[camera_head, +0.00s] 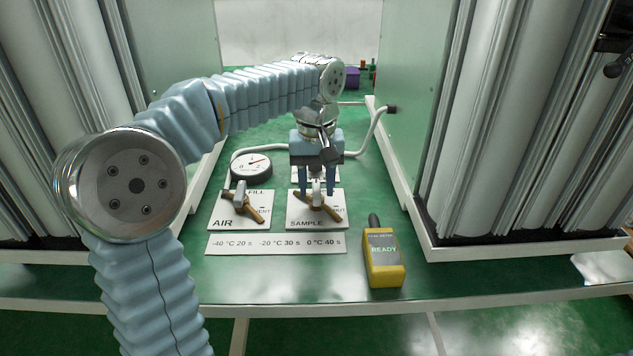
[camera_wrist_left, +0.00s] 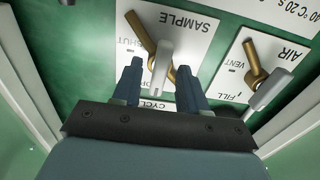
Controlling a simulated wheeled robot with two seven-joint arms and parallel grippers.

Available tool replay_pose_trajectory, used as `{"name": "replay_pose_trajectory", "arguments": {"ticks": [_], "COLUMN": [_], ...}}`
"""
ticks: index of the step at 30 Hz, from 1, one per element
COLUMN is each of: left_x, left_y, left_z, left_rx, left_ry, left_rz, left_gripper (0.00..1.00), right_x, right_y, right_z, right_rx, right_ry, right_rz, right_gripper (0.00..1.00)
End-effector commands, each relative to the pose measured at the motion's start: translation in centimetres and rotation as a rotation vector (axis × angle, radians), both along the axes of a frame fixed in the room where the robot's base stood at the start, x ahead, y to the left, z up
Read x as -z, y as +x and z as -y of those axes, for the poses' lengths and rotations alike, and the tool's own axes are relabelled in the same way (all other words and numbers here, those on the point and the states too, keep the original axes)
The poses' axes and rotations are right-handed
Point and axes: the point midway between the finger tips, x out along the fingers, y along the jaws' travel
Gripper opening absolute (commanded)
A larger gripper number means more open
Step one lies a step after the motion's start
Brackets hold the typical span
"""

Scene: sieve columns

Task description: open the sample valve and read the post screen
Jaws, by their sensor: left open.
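The sample valve on the white SAMPLE plate (camera_head: 333,195) has a diagonal brass bar (camera_head: 331,213) and an upright grey lever. In the left wrist view the grey lever (camera_wrist_left: 162,66) stands between my fingers, with the brass bar (camera_wrist_left: 138,28) behind it. My left gripper (camera_head: 317,192) points down over the plate with its fingers apart, one on each side of the lever; I cannot tell whether they touch it. A SHUT label shows by the bar. No post screen can be made out for certain. My right gripper is not in view.
The AIR plate (camera_head: 226,211) has a similar valve (camera_head: 243,206). A round gauge (camera_head: 251,168) stands behind it. A strip of temperatures and times (camera_head: 275,244) lies in front. A yellow handheld meter (camera_head: 384,268) reads READY. Grey-white columns stand on both sides; green bench is clear around the meter.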

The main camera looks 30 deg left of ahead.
Motion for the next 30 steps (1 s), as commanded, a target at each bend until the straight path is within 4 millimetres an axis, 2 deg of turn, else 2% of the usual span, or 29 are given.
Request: {"name": "replay_pose_trajectory", "arguments": {"ticks": [5, 8, 15, 21, 25, 30], "left_x": [-0.6, -2.1, -8.2, -12.0, -13.2, -13.8], "left_y": [0.0, 0.1, 0.1, 0.1, 0.1, 0.0], "left_z": [0.0, 0.0, 0.1, 0.1, 0.0, 0.0], "left_rx": [0.001, 0.001, 0.0, 0.001, 0.0, 0.0], "left_ry": [0.0, 0.0, -0.001, -0.001, 0.0, 0.0], "left_rz": [0.001, 0.004, 0.004, 0.003, 0.0, -0.001], "left_gripper": [0.43, 0.43, 0.43, 0.43, 0.43, 0.43], "right_x": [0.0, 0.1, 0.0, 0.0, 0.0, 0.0], "right_y": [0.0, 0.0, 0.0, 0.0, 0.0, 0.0], "right_z": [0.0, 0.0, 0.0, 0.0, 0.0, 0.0], "right_rx": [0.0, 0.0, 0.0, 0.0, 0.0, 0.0], "right_ry": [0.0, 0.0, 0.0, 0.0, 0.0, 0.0], "right_rz": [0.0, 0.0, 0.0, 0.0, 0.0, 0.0], "right_gripper": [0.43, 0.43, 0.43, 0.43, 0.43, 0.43]}}
